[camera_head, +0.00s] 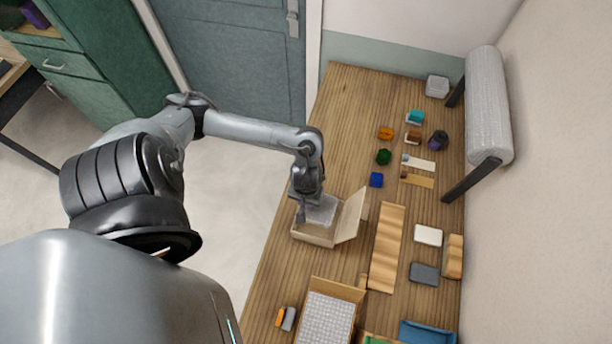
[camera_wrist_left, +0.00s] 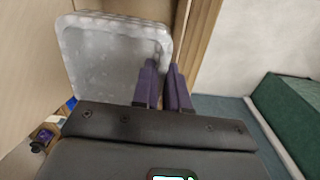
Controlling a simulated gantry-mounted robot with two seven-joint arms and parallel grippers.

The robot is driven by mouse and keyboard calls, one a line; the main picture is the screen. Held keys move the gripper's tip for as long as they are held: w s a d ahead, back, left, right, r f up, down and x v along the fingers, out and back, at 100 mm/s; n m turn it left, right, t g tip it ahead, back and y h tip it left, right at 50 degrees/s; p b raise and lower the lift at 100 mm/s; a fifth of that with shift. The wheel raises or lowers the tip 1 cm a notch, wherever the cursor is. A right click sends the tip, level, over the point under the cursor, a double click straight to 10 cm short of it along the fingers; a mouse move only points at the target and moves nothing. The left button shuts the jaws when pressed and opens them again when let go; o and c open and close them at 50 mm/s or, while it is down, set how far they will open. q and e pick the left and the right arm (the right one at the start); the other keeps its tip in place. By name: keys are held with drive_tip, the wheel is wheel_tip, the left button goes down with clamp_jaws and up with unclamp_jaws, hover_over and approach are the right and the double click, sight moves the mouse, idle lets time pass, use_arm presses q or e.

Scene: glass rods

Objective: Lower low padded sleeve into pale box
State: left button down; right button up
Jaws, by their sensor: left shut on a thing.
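The padded sleeve (camera_head: 322,211) is a flat, whitish, translucent bubble-wrap pouch. In the left wrist view it (camera_wrist_left: 108,62) fills the upper left. My left gripper (camera_head: 301,212) is shut on one edge of it; its dark purple fingers (camera_wrist_left: 168,75) show at the sleeve's right edge. The pale box (camera_head: 314,236) is an open cardboard carton near the table's left edge, with a flap (camera_head: 351,215) raised on its right. The sleeve shows within the box's opening; I cannot tell whether it touches the floor. My right gripper is not in view.
A larger box (camera_head: 336,285) with bubble wrap stands nearer. A long wooden board (camera_head: 387,248) lies right of the pale box. Small coloured items, including a blue block (camera_head: 376,180), lie behind. A bubble-wrap roll (camera_head: 488,105) hangs at the right. The table's far left is bare.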

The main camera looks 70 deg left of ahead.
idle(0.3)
use_arm(q)
drive_tip(key=shift+f, duration=0.15)
drive_tip(key=shift+f+b, duration=0.4)
drive_tip(key=shift+f, duration=0.65)
drive_tip(key=shift+f+b, duration=1.15)
drive_tip(key=shift+f, duration=2.25)
drive_tip(key=shift+f, duration=0.2)
drive_tip(key=shift+f+b, duration=0.35)
drive_tip(key=shift+f, duration=0.2)
drive_tip(key=shift+f+b, duration=0.8)
drive_tip(key=shift+f, duration=0.9)
